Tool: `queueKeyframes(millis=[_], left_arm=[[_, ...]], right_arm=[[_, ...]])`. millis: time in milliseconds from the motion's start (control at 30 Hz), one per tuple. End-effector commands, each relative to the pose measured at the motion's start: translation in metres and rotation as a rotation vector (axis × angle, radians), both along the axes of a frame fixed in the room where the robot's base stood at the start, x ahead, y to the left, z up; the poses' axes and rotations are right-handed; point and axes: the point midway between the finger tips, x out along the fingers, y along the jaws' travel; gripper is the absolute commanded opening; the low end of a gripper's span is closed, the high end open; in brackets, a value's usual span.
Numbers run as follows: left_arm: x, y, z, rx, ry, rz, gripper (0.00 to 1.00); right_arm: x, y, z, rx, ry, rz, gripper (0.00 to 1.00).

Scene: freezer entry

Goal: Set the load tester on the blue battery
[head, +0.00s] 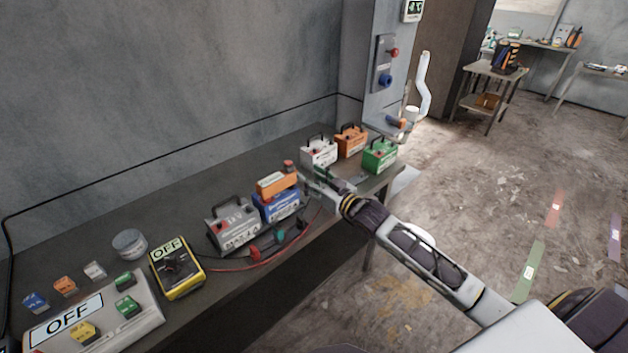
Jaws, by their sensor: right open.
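The blue battery (281,207) stands on the dark bench near its front edge, just right of a grey battery. An orange device with a pale label, which looks like the load tester (276,185), rests on top of the blue battery, slightly tilted in the picture. My right gripper (312,180) is open and empty, just right of the orange device and apart from it as far as I can tell. Its fingers are small and partly blend with the dark bench. My left gripper is not in view.
A grey battery (233,226) stands to the left; white (319,152), orange (351,140) and green (380,155) batteries stand behind my right gripper. Red and black clamps (265,247) with a red cable lie in front. A yellow device marked OFF (177,267) lies further left.

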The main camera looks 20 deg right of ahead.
Motion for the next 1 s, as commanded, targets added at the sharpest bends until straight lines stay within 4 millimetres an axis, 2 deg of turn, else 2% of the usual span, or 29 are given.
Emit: queueKeyframes(millis=[300,1000], left_arm=[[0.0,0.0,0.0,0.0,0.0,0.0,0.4],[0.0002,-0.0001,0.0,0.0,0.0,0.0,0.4]], right_arm=[[-0.0092,-0.0028,0.0001,0.0,0.0,0.001,0.51],[-0.0093,-0.0028,0.0002,0.0,0.0,0.001,0.51]])
